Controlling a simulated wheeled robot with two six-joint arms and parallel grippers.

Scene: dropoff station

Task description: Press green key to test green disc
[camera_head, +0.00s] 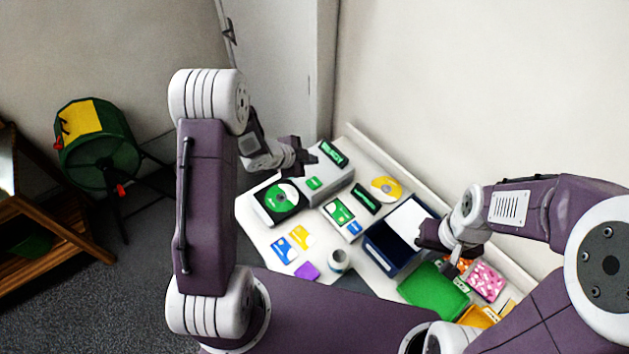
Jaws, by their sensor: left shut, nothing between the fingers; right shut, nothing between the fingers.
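A green disc (283,197) lies on a black tray (262,208) at the front of a grey machine (335,178) on the white table. A green key (314,183) sits on top of the machine, just behind the disc. A dark sign with green lettering (332,153) stands at the machine's back. My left gripper (304,168) is shut and empty, close above the key and slightly behind it in the picture; I cannot tell whether it touches the machine. My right gripper (452,270) is shut and empty, beside the dark blue bin.
A yellow disc (386,189), a dark blue bin (367,250), coloured cards (284,250), a tape roll (339,260) and a green folder (432,290) crowd the table (255,235). A wall stands behind. A green drum (98,145) and wooden shelf (50,235) are at left.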

